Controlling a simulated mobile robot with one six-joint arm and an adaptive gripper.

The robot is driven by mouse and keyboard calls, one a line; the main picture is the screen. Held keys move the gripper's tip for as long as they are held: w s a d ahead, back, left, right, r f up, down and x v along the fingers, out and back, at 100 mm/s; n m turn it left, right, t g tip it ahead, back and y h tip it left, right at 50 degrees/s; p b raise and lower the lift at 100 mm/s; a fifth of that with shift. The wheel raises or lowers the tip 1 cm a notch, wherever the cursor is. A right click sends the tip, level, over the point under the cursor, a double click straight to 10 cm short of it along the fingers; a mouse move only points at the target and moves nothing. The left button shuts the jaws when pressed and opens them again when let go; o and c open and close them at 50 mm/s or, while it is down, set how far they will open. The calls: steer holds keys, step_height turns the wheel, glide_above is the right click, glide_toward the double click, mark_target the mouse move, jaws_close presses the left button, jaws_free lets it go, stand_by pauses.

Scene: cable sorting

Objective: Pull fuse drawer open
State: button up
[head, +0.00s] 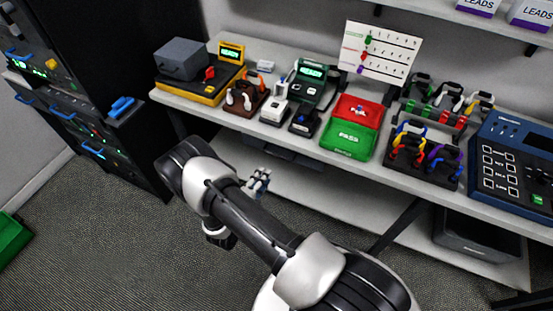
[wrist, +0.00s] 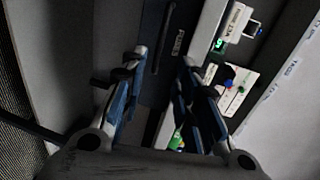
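The fuse drawer (wrist: 150,75) is a dark front with a "FUSES" label in the wrist view. Its black bar handle (wrist: 163,38) shows beyond and between the fingertips. My gripper (wrist: 163,60) has its two blue-padded fingers spread apart, with nothing between the pads that I can make out. In the head view my gripper (head: 260,181) is below the bench's front edge, near a dark drawer front (head: 290,154) under the bench. The drawer looks shut; the gap from fingertips to handle is hard to judge.
The bench (head: 220,118) above carries a yellow tester (head: 205,92), a red and green bin pair (head: 352,126) and cable racks (head: 425,150). A dark cabinet (head: 130,150) stands at left. A lower shelf (head: 330,190) runs beneath the bench. Floor in front is clear.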

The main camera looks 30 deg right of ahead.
steer(key=b+x, duration=0.2)
steer(key=x, duration=1)
steer(key=shift+w+d, duration=0.1)
steer(key=shift+d, duration=0.05)
steer(key=shift+c, duration=0.6)
jaws_close()
